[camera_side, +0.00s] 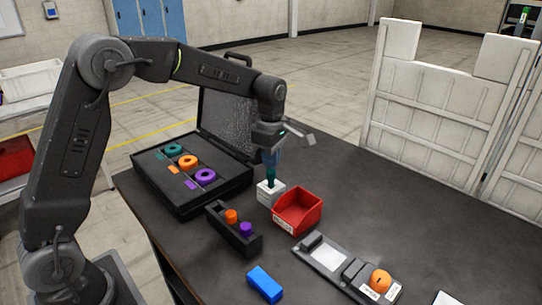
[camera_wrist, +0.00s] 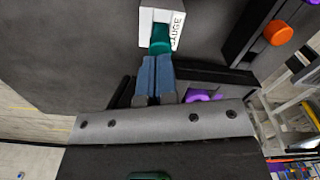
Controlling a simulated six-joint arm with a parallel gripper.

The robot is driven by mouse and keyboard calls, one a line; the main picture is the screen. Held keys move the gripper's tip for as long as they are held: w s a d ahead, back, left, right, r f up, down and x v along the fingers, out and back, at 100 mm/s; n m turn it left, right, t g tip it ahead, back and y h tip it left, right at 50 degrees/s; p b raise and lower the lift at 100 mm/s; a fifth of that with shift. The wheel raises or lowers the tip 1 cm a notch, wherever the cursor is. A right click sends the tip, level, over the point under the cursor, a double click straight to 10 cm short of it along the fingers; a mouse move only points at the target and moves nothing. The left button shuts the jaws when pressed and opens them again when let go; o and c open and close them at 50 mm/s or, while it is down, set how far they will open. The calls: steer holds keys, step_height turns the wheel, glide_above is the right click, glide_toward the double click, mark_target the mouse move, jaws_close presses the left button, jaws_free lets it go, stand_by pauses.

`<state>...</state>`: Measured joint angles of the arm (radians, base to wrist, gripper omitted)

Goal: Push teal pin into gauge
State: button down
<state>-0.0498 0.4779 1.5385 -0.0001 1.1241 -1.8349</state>
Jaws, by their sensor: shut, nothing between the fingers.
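The white gauge block (camera_side: 268,195) stands on the dark table left of the red bin. In the wrist view the gauge (camera_wrist: 147,24) shows part of its label. The teal pin (camera_side: 271,174) stands upright at the gauge, its lower part hidden in the block; it also shows in the wrist view (camera_wrist: 160,40). How deep it sits cannot be told. My gripper (camera_side: 271,162) is shut directly above the pin, with nothing between its blue fingers. In the wrist view the fingertips (camera_wrist: 156,58) meet or nearly meet the pin's top; contact is unclear.
A red bin (camera_side: 309,222) stands close right of the gauge. A black holder (camera_side: 240,244) with an orange pin (camera_side: 231,216) and a purple pin (camera_side: 246,229) is in front. An open case (camera_side: 180,208) with rings lies left. A blue block (camera_side: 265,284) lies nearer.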

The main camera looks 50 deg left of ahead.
mark_target(271, 171)
steer(key=shift+f, duration=0.3)
steer(key=shift+f, duration=0.5)
steer(key=shift+f, duration=0.1)
stand_by(0.5)
step_height(271, 171, up, 8)
stand_by(0.9)
